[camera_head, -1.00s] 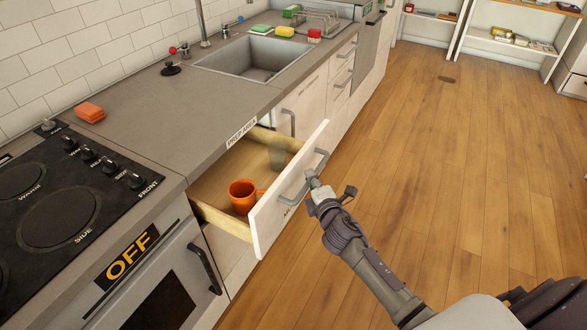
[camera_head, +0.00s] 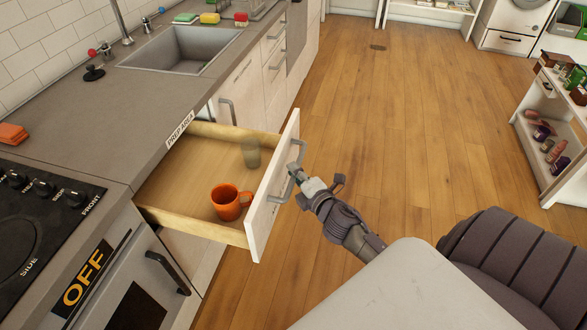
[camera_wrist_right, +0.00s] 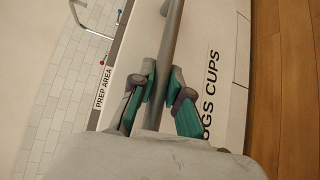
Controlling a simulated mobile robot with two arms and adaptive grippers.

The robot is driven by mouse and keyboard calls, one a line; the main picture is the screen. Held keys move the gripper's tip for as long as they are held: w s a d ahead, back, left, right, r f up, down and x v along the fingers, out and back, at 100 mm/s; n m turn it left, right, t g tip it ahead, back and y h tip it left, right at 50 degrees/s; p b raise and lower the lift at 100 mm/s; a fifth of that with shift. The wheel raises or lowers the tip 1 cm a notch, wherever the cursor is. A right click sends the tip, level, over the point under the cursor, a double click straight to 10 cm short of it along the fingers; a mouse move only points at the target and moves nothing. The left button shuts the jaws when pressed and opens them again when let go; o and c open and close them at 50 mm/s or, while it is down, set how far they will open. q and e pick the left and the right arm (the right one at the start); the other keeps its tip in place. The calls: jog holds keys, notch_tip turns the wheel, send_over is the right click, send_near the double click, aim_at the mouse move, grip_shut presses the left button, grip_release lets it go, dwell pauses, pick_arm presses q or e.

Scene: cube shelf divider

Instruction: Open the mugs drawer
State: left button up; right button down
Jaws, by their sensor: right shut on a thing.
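The mugs drawer (camera_head: 193,160) stands pulled out from the counter under the "PREP AREA" label. An orange mug (camera_head: 227,203) and a clear glass (camera_head: 250,153) stand inside it. My right gripper (camera_head: 296,176) is at the drawer front, shut on the bar handle (camera_head: 294,152). In the right wrist view the handle (camera_wrist_right: 170,50) runs between the teal finger pads of my right gripper (camera_wrist_right: 159,92). My left gripper is not in view.
A cooker marked "OFF" (camera_head: 75,290) is left of the drawer. The sink (camera_head: 180,48) lies behind along the counter. Wooden floor (camera_head: 400,120) is clear right of the drawer. A white shelf (camera_head: 530,150) with small items stands at the right.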

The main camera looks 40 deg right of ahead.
jog(key=c, duration=1.1)
grip_release()
jog(key=shift+c, duration=0.2)
jog(key=shift+s, duration=0.15)
jog(key=s+a+r, duration=0.1)
jog(key=s, duration=1)
jog(key=shift+s+a+r, duration=0.3)
jog(key=shift+r, duration=0.05)
